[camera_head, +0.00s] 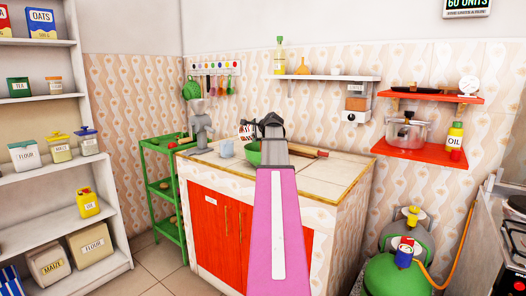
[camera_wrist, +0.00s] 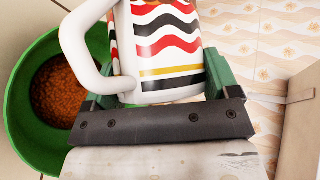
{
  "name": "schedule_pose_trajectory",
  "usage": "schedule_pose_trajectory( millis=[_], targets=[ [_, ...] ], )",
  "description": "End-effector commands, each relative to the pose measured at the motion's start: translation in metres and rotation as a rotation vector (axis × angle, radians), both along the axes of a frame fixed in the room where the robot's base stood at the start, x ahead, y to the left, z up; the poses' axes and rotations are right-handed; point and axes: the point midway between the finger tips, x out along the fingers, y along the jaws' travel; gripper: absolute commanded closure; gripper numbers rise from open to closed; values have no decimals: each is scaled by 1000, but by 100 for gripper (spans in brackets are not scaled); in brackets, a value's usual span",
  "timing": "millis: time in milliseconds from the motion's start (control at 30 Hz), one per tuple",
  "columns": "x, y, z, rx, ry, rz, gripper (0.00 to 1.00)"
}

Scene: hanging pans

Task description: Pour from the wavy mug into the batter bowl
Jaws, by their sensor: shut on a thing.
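The wavy mug (camera_wrist: 165,45) is white with red, black and gold wavy bands and a white handle. My gripper (camera_wrist: 160,88) is shut on it; the green fingers show on both sides of the mug. In the head view the mug (camera_head: 246,132) shows just left of my dark gripper (camera_head: 270,126), above the counter. The green batter bowl (camera_wrist: 22,105) lies to the left of the mug in the wrist view and holds brown, grainy stuff. In the head view the bowl (camera_head: 253,157) is partly hidden by my arm. The mug's rim is mostly out of the wrist view.
A pale cup (camera_head: 226,149) and a grey grinder (camera_head: 201,130) stand on the tiled counter (camera_head: 325,172) left of the bowl. A rolling pin (camera_head: 308,151) lies to the right. A shelf (camera_head: 330,77) hangs on the wall behind. The counter's front right is clear.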

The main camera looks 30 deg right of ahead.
Motion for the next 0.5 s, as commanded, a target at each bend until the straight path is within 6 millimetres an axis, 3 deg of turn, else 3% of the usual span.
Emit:
schedule_pose_trajectory(
  millis=[500],
  targets=[
    [-3, -3, -2, 44, -45, 0, 64]
  ],
)
